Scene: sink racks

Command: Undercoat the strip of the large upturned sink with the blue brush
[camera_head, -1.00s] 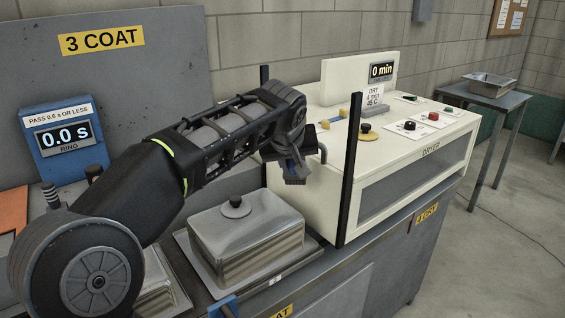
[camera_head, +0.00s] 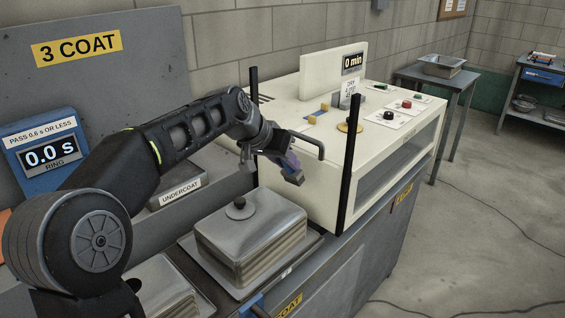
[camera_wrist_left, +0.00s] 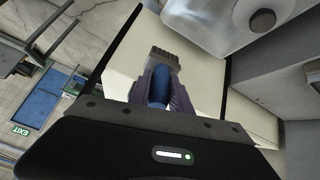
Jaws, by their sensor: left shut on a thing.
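My left gripper (camera_head: 287,163) is shut on the blue brush (camera_wrist_left: 159,86). In the left wrist view, the blue handle lies between the fingers, with dark bristles (camera_wrist_left: 163,58) beyond them. In the head view, the gripper hangs in front of the dryer, above and right of a grey upturned sink (camera_head: 252,238) with a black knob on top. The brush looks clear of that sink, which sits on a tray and also shows in the left wrist view (camera_wrist_left: 225,18). A second upturned sink (camera_head: 165,293) is partly hidden by my arm. My right gripper is out of view.
An UNDERCOAT-labelled block (camera_head: 180,192) stands behind the arm. A ring timer (camera_head: 45,152) reads 0.0 s. Black posts (camera_head: 349,165) rise near the cream dryer (camera_head: 300,100), whose display reads 0 min. A side table (camera_head: 440,82) carries a metal basin (camera_head: 442,66).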

